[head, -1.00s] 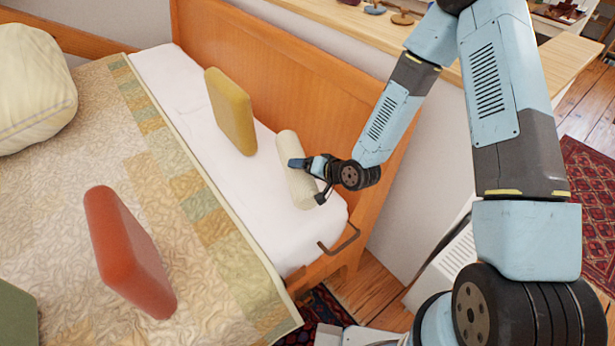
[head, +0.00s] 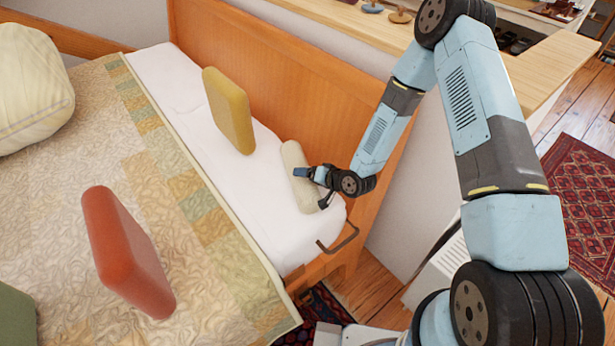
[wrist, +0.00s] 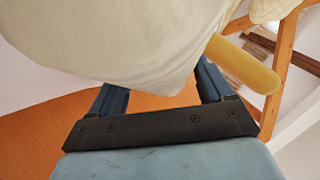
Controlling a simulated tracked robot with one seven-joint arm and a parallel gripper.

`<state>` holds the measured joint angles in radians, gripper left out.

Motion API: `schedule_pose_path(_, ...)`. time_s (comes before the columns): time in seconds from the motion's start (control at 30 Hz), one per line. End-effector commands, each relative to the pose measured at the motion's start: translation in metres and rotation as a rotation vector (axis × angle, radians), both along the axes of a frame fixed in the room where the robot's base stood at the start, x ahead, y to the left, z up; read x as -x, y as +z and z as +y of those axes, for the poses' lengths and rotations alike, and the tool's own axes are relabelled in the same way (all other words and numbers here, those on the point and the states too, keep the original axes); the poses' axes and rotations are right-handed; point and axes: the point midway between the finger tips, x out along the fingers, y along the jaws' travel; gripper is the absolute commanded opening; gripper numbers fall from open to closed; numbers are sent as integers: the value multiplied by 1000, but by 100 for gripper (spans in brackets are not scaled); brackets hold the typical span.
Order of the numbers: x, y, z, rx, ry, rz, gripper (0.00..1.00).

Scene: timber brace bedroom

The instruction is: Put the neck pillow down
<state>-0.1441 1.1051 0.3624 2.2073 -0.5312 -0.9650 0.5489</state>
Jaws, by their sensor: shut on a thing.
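The neck pillow (head: 297,168) is a cream roll at the near end of the white bed strip, beside the wooden headboard. My gripper (head: 305,173) is shut on its headboard side. In the wrist view the cream pillow (wrist: 110,45) fills the upper part, between and beyond my blue fingers (wrist: 160,88); their tips are hidden behind it. The pillow is very low over the white sheet (head: 262,205); I cannot tell whether it touches.
A yellow cushion (head: 229,110) stands upright farther along the white sheet. A red cushion (head: 125,250) and a cream pillow (head: 32,85) are on the patterned quilt (head: 190,255). The wooden headboard (head: 290,85) and a metal rail (head: 340,240) bound the bed.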

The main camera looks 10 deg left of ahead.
Motion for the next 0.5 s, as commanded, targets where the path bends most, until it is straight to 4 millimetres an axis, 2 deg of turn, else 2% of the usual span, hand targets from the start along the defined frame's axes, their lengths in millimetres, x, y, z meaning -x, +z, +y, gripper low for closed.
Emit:
schedule_pose_path(0.03,0,0,0,0,-1,-1,38)
schedule_pose_path(0.07,0,0,0,1,-1,0,81)
schedule_pose_path(0.1,0,0,0,1,-1,0,85)
schedule_pose_path(0.17,0,0,0,1,-1,0,91)
schedule_pose_path(0.5,2,2,-3,0,0,1,91)
